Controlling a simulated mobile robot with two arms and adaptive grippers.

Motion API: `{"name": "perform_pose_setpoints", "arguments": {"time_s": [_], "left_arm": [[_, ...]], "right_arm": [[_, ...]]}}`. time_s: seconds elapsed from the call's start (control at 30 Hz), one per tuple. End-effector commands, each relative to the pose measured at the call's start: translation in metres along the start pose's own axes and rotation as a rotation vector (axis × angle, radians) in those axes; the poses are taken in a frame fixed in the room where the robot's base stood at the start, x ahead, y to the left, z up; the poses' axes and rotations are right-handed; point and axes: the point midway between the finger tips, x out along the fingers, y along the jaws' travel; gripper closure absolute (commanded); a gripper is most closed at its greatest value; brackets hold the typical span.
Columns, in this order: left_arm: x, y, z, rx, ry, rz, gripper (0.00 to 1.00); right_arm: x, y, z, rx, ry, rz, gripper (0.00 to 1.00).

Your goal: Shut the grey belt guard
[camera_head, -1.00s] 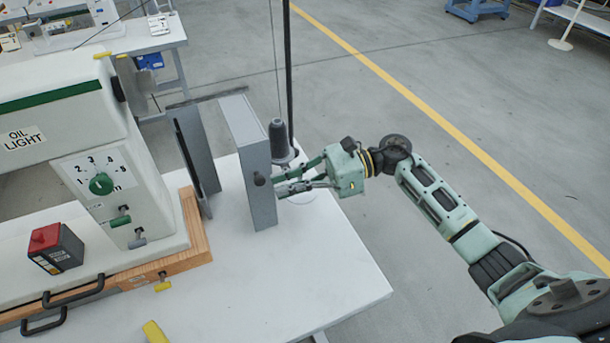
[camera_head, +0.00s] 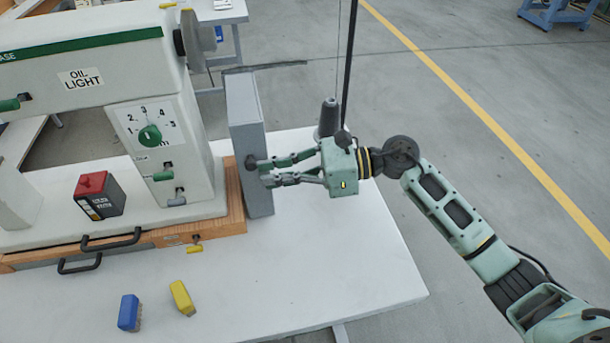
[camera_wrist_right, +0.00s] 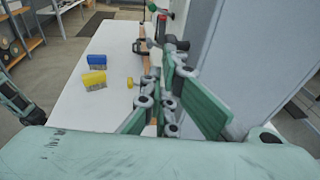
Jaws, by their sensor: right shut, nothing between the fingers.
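The grey belt guard (camera_head: 247,135) is a tall box-shaped cover at the right end of the white sewing machine (camera_head: 150,140). It stands close against the machine's wooden base, and no wide gap shows from here; whether it is fully shut I cannot tell. A dark round knob (camera_head: 250,162) is on its near edge. My right gripper (camera_head: 262,172) is shut and empty, its fingertips at the guard's outer side by the knob. In the right wrist view the guard (camera_wrist_right: 255,65) fills the right side beside the fingers. My left gripper is not in view.
A thread spool on a stand (camera_head: 329,117) with a tall dark rod is just behind my right gripper. A blue brush (camera_head: 128,312) and a yellow brush (camera_head: 182,298) lie on the white table (camera_head: 330,290). The table's front right is clear.

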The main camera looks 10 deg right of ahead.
Motion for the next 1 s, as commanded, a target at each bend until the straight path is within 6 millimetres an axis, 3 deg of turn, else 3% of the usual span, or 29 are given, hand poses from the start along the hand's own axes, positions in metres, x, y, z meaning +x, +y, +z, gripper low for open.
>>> {"name": "perform_pose_setpoints", "arguments": {"time_s": [0.13, 0.53, 0.67, 1.0], "left_arm": [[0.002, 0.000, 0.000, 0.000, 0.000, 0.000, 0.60], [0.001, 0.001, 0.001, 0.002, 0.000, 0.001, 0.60], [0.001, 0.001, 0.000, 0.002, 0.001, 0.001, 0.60], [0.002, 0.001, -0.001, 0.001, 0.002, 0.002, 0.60]], "right_arm": [[0.008, 0.001, 0.002, -0.002, 0.000, -0.001, 1.00], [0.002, 0.002, 0.003, 0.000, -0.001, 0.000, 1.00], [-0.016, 0.001, 0.001, 0.001, 0.002, -0.003, 1.00], [-0.087, 0.001, 0.000, 0.001, 0.003, -0.004, 1.00]]}}
